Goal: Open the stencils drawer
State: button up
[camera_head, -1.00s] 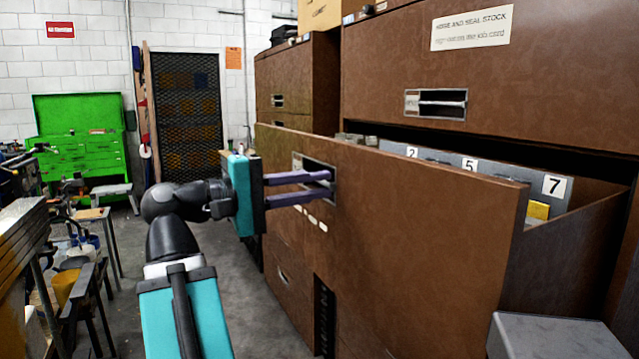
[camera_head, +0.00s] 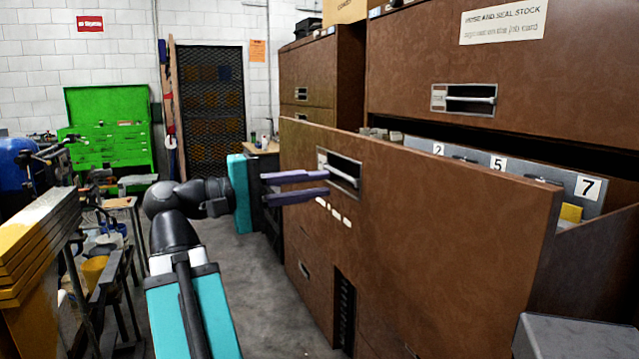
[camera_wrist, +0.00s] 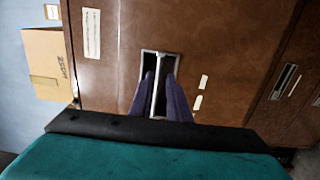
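A wide brown drawer (camera_head: 440,220) stands pulled out of the brown cabinet, with grey dividers (camera_head: 470,160) and white number tags 2, 5 and 7 showing inside. I cannot read a name on its front. Its handle (camera_head: 345,174) is a pale bar in a dark recess, also seen in the wrist view (camera_wrist: 159,100). My gripper (camera_head: 328,184) has two purple fingers spread apart, empty, just in front of the handle and a little off the drawer front. In the wrist view the fingers (camera_wrist: 163,95) appear either side of the bar.
A closed drawer (camera_head: 420,70) with a sign on hose and seal stock is above. A grey box (camera_head: 575,338) stands at the lower right. Yellow beams (camera_head: 40,245) are at the left. Grey floor (camera_head: 255,295) lies clear between them and the cabinet.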

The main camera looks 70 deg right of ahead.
jog(key=w+a+f+p, duration=0.1)
jog(key=w+a, duration=0.2)
jog(key=w, duration=0.5)
jog(key=shift+w+f, duration=0.3)
dwell(1.1)
jog(key=shift+p, duration=0.55)
dwell(0.5)
